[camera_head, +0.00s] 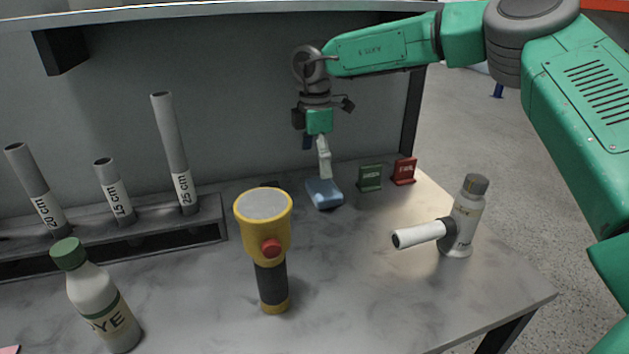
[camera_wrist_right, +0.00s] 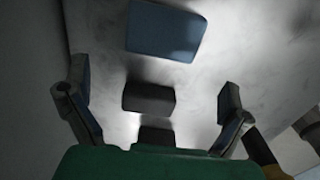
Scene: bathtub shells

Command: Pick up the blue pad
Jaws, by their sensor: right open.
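The blue pad (camera_head: 324,193) lies on the grey table near the back. It also shows at the top of the right wrist view (camera_wrist_right: 165,30). My right gripper (camera_head: 322,152) points down just above or behind the pad in the head view; the exact gap is hard to tell. In the right wrist view the gripper (camera_wrist_right: 153,88) is open, its fingers spread left and right. The pad appears beyond them, not between them. My left gripper is not in view.
A yellow flashlight (camera_head: 263,240) stands in front. Green (camera_head: 370,178) and red (camera_head: 404,171) blocks stand right of the pad. A grey bottle (camera_head: 463,218) with a white tube (camera_head: 419,235) stands farther right. A tube rack (camera_head: 205,232) and a dye bottle (camera_head: 100,305) are left.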

